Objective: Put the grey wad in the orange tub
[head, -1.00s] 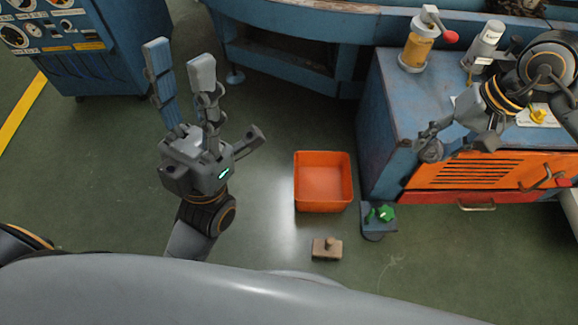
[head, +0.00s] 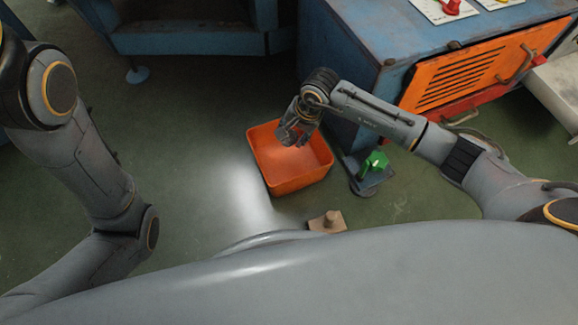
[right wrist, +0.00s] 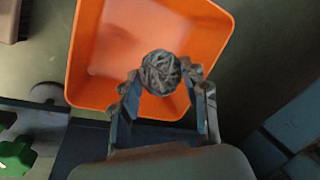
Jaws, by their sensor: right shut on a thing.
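The orange tub (head: 290,183) stands on the floor below the middle of the head view; it also fills the upper part of the right wrist view (right wrist: 215,45). My right gripper (head: 290,138) is over the tub's back right part. In the right wrist view the grey wad (right wrist: 161,72), a round ball of crumpled strands, sits between the fingers of my right gripper (right wrist: 165,88), which is shut on it. The wad shows against the tub's inside; its height above the floor of the tub is hard to tell. My left arm is at the left of the head view, its gripper out of frame.
A blue cabinet (head: 365,85) with an orange vented door (head: 470,70) stands right of the tub. A blue stand with a green part (head: 375,162) is close to the tub's right side. A brown block with a knob (head: 328,221) lies in front. The floor left of the tub is clear.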

